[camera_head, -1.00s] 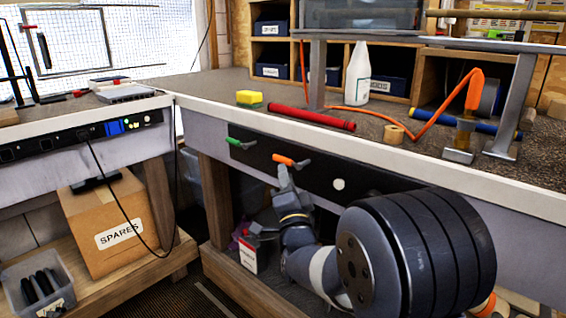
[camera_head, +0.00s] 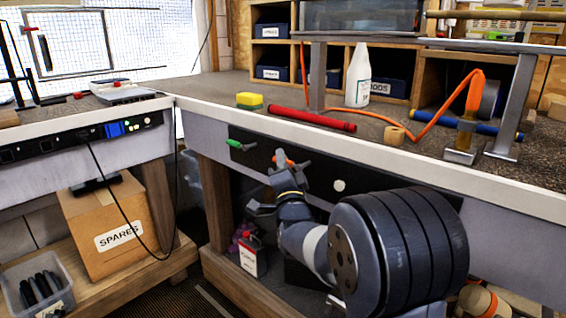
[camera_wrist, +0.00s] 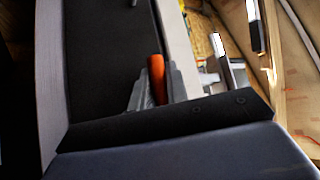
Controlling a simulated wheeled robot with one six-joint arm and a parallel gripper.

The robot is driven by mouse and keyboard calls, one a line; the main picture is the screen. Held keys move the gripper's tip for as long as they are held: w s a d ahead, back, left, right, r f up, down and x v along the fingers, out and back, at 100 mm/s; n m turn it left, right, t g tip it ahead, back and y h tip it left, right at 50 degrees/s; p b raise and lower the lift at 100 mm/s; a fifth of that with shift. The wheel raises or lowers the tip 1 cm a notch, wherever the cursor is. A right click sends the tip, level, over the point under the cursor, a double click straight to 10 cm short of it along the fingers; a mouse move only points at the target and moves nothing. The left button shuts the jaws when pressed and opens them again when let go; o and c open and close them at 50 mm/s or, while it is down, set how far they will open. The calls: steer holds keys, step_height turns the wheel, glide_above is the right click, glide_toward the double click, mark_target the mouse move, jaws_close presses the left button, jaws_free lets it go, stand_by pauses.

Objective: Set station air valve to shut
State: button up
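A black panel (camera_head: 360,183) on the bench front carries a lever with an orange handle (camera_head: 280,157), a lever with a green handle (camera_head: 234,143) and a round white knob (camera_head: 339,186). The frames do not show which lever is the station air valve. My gripper (camera_head: 287,172) is at the orange lever and hides part of it. In the wrist view, the orange handle (camera_wrist: 157,80) stands between the two fingers of my gripper (camera_wrist: 158,88), with a finger close on each side. I cannot tell whether they press on it.
The bench top above holds a red tube (camera_head: 311,119), a yellow sponge (camera_head: 249,100), a white bottle (camera_head: 358,76) and a tape roll (camera_head: 394,135). A cardboard spares box (camera_head: 108,222) and a clear bin (camera_head: 38,285) are on the low shelf at left.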

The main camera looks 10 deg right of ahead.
jaws_close()
stand_by(0.3)
steer(key=n+g+p, duration=0.1)
steer(key=f+n+g+y+p, duration=0.1)
steer(key=p, duration=0.1)
steer(key=n+g+p, duration=0.1)
steer(key=g, duration=0.1)
steer(key=shift+s+d+f+n+y, duration=0.2)
steer(key=shift+f+n+y, duration=0.1)
steer(key=shift+f+n, duration=0.1)
steer(key=s+f+n+g+h+p, duration=0.1)
steer(key=n+g+p, duration=0.1)
steer(key=p, duration=1)
steer(key=s+d+f+n+g+h+p, duration=0.1)
steer(key=g+p, duration=0.3)
steer(key=p, duration=0.8)
steer(key=s+d+n+g+p, duration=0.1)
steer(key=n+g+p, duration=0.1)
steer(key=p, duration=0.9)
steer(key=shift+s+d+f+n+g+h+p, duration=0.3)
steer(key=shift+f+g+h+p, duration=0.1)
steer(key=shift+g, duration=0.5)
steer(key=shift+f+p, duration=0.1)
steer(key=shift+p, duration=0.55)
steer(key=shift+s+f+g+p, duration=0.15)
steer(key=shift+f+g+p, duration=0.15)
steer(key=shift+p, duration=0.2)
